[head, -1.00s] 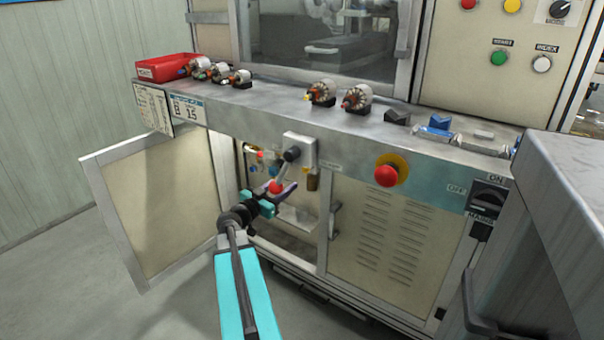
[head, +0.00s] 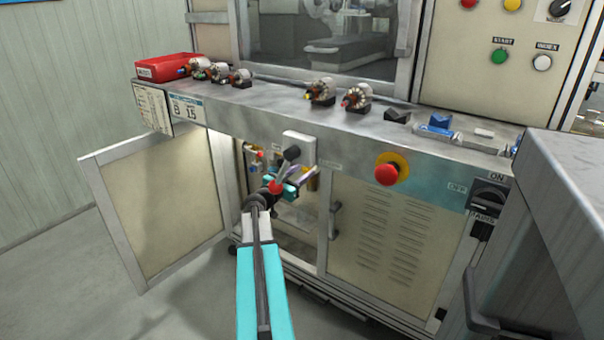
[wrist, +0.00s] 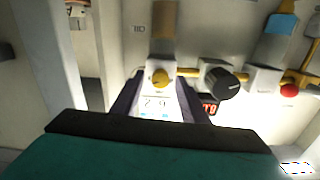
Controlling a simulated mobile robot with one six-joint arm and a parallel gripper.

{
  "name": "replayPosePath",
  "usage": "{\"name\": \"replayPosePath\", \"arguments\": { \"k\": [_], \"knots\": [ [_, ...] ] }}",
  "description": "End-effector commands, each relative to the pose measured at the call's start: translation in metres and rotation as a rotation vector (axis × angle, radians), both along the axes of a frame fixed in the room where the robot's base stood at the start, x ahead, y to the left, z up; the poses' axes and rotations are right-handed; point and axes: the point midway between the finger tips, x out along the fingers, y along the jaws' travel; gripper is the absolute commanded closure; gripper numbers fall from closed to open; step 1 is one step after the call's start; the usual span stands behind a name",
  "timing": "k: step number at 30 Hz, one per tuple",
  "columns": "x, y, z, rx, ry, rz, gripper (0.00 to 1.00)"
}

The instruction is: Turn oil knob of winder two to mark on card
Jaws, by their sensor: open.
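My gripper (head: 303,176) is open and reaches into the open lower cabinet of the winder, partly hidden by my arm in the head view. A white card (wrist: 158,103) with small printing sits below that knob, between the fingers. A larger black knob (wrist: 220,82) is to the right. Which knob is the oil knob is not legible. Cards (head: 188,109) reading "B" and "15" hang on the bench front.
A red display (wrist: 209,107) and a red knob (wrist: 289,90) are right of the fingers. A red ball (head: 275,187) is close to my wrist. The cabinet door (head: 160,205) stands open at left. A red emergency button (head: 387,174) is at right.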

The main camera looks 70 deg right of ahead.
Motion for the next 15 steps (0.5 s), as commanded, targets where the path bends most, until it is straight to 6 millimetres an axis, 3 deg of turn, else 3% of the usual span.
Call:
{"name": "replayPosePath", "arguments": {
  "k": [8, 15],
  "knots": [
    [0.0, -0.0003, 0.0, 0.0, 0.0, 0.0, 0.6],
    [0.0, -0.0002, -0.0001, 0.0, 0.0, 0.0, 1.0]
  ]
}}
